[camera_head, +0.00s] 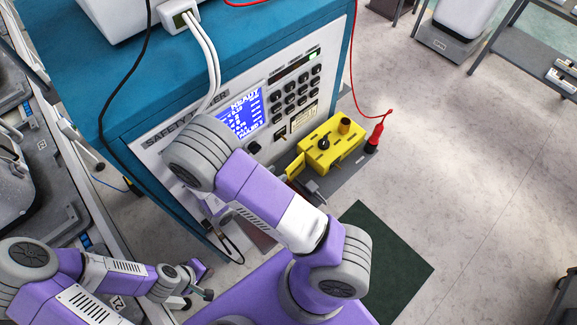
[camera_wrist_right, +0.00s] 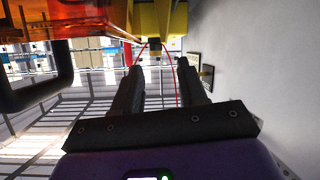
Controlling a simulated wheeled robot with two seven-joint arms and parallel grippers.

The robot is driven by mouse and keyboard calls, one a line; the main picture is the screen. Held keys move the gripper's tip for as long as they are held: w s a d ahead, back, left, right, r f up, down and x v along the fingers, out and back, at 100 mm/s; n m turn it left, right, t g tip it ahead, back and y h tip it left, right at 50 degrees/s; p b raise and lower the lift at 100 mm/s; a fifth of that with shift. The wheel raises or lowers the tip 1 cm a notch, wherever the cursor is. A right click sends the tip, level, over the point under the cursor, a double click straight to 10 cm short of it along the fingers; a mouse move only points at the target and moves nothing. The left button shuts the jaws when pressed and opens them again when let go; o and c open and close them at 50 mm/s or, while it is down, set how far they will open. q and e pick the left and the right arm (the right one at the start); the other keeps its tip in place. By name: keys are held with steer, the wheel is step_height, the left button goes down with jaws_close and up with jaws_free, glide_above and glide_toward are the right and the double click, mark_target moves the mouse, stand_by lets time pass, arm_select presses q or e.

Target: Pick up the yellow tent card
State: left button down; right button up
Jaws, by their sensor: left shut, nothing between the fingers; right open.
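A small upright yellow piece (camera_head: 296,167), which looks like the yellow tent card, stands at the left end of a yellow box with black knobs (camera_head: 333,143). My right arm partly crosses in front of this area in the head view, and its gripper is mostly hidden there. In the right wrist view my right gripper (camera_wrist_right: 160,66) is open, with nothing visible held between its fingers. A yellow part (camera_wrist_right: 158,18) shows beyond the fingertips; I cannot tell whether it is the card or the box. My left gripper (camera_head: 203,285) is shut and empty at lower left, away from the card.
The blue-topped tester (camera_head: 245,40) with a lit screen stands behind the card. A red probe (camera_head: 376,134) with a red lead stands right of the yellow box. Black and white cables hang over the tester. An orange translucent part (camera_wrist_right: 95,20) is close by at upper left.

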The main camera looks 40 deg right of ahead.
mark_target(294, 167)
steer(key=x, duration=0.2)
steer(key=b+x, duration=0.1)
steer(key=x, duration=0.2)
steer(key=w+b+x, duration=0.1)
steer(key=x, duration=0.2)
steer(key=shift+a+f, duration=0.1)
steer(key=shift+f, duration=0.3)
arm_select(q)
steer(key=f, duration=0.2)
steer(key=shift+w+f, duration=0.35)
steer(key=shift+w, duration=0.05)
arm_select(e)
jaws_close()
